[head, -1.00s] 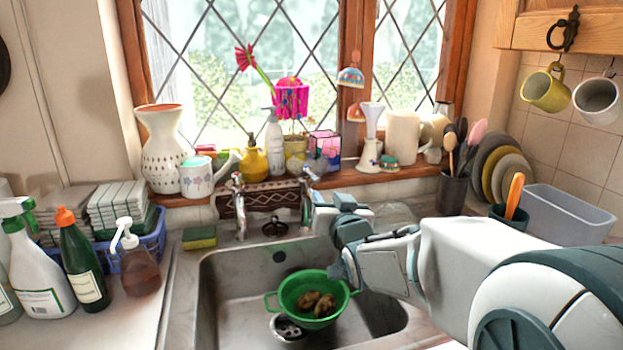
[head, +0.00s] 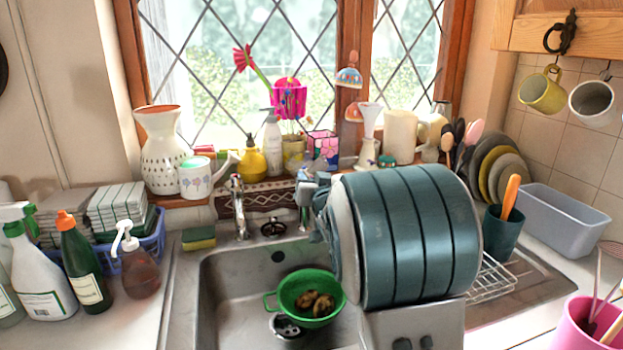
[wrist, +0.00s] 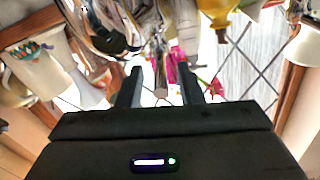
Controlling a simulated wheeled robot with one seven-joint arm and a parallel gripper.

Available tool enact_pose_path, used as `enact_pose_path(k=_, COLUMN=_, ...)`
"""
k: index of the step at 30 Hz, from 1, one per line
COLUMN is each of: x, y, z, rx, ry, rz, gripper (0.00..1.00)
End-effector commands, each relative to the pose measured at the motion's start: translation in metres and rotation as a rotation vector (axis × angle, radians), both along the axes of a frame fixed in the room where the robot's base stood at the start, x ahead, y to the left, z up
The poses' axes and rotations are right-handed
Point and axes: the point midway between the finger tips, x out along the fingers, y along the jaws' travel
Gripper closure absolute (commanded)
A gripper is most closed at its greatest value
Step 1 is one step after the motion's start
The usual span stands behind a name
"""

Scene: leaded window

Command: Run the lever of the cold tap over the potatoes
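Brown potatoes (head: 315,303) lie in a green colander (head: 272,301) in the sink. A chrome tap (head: 239,207) stands at the sink's back left. A second tap (head: 304,196) stands to its right, its upper part crowded by my arm; I cannot tell which is the cold one. In the wrist view my gripper (wrist: 159,82) has its two dark fingers apart, with nothing clearly held between them. Shiny metal (wrist: 103,25) shows beyond the fingers, too blurred to name surely. In the head view my arm hides most of the gripper.
The windowsill behind the taps is crowded with a white vase (head: 160,150), a yellow bottle (head: 252,160) and jugs. A sponge (head: 198,238) lies left of the taps. A wire rack (head: 492,282) and a pink pot (head: 580,325) are at the right. The sink's left part is clear.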

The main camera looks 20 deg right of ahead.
Motion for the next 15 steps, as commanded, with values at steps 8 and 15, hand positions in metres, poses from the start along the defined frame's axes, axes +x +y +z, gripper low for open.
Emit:
enact_pose_path(k=8, x=0.0008, y=0.0, z=-0.0002, rx=0.0, ry=0.0, rz=0.0, gripper=0.66)
enact_pose_path(k=15, x=0.0007, y=0.0, z=-0.0001, rx=0.0, ry=0.0, rz=0.0, gripper=1.0)
